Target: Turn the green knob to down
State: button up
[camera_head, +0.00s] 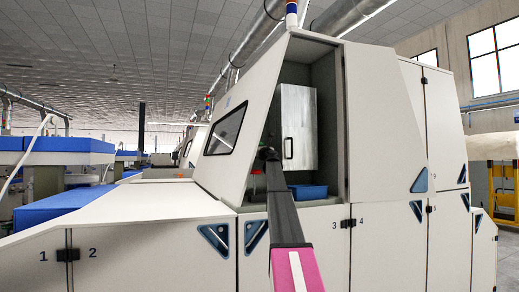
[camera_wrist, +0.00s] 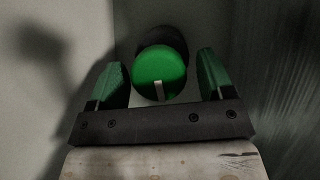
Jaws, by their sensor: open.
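The green knob (camera_wrist: 160,65) shows in the wrist view as a round green face on a dark round base, with a pale mark at the lower edge of its face in the picture. My gripper (camera_wrist: 162,58) is open, one finger to the left of the knob and one to the right, with a visible gap on each side. I cannot tell how deep the fingers reach along the knob. In the head view my arm extends into the open recess of the machine, and I cannot make out the knob there.
The recess holds a metal box with a dark handle (camera_head: 299,125) and a blue bin (camera_head: 307,191). The machine's sloped pale panel (camera_head: 240,105) bounds it on the left, and closed numbered doors (camera_head: 385,250) lie below. In the wrist view, grey walls stand close around the knob.

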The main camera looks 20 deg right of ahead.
jog(key=v, duration=1)
jog(key=shift+s+f, duration=0.15)
jog(key=shift+s, duration=0.2)
